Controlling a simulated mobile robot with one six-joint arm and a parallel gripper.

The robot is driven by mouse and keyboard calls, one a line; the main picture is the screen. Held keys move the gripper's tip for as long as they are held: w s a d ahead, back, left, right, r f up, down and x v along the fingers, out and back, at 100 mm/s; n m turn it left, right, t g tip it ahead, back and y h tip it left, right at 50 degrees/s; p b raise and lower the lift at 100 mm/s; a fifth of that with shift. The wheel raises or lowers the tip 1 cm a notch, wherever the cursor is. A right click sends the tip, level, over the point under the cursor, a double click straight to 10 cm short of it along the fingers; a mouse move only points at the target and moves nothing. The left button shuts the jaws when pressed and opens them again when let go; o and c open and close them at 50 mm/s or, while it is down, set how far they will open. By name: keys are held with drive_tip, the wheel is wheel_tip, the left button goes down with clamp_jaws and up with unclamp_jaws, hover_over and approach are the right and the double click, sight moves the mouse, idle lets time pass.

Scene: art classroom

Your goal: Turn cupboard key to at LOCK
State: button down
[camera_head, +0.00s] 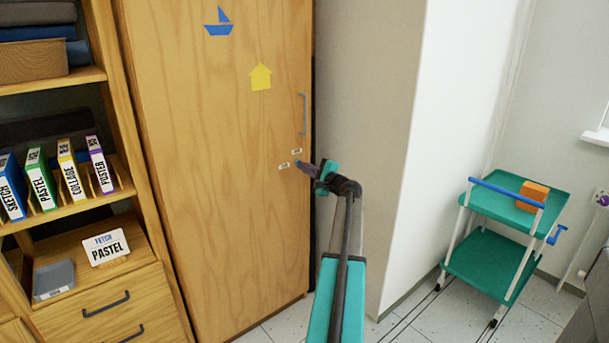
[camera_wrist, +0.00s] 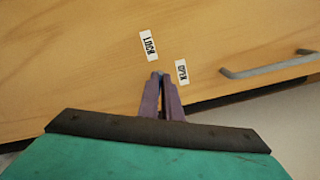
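The wooden cupboard door (camera_head: 225,200) is closed, with a grey bar handle (camera_head: 303,114) near its right edge; the handle also shows in the wrist view (camera_wrist: 268,66). Two small white labels sit below the handle. In the wrist view the LOCK label (camera_wrist: 149,46) is on the left and the other label (camera_wrist: 181,72), which seems to read OPEN, is on the right. My gripper (camera_head: 307,166) reaches the door at the labels. Its purple fingers (camera_wrist: 160,78) are close together at the tips, just below the labels. The key is hidden or too small to make out between the fingertips.
Open shelves (camera_head: 70,210) with upright labelled folders and a PASTEL card (camera_head: 106,247) stand left of the cupboard. A green trolley (camera_head: 500,262) with an orange block (camera_head: 532,196) stands at the right. The floor between cupboard and trolley is clear.

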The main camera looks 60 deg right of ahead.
drive_tip(key=n+b, duration=0.2)
drive_tip(key=b, duration=0.1)
drive_tip(key=n+b, duration=0.2)
drive_tip(key=b, duration=0.1)
drive_tip(key=shift+s+f+b, duration=0.1)
drive_tip(key=shift+f+b, duration=0.25)
drive_tip(key=shift+r+n, duration=0.1)
drive_tip(key=shift+n, duration=0.3)
drive_tip(key=c, duration=2)
unclamp_jaws()
drive_tip(key=v, duration=1.3)
drive_tip(key=shift+s+a+p, duration=0.2)
drive_tip(key=shift+s+p, duration=0.1)
drive_tip(key=shift+p, duration=0.05)
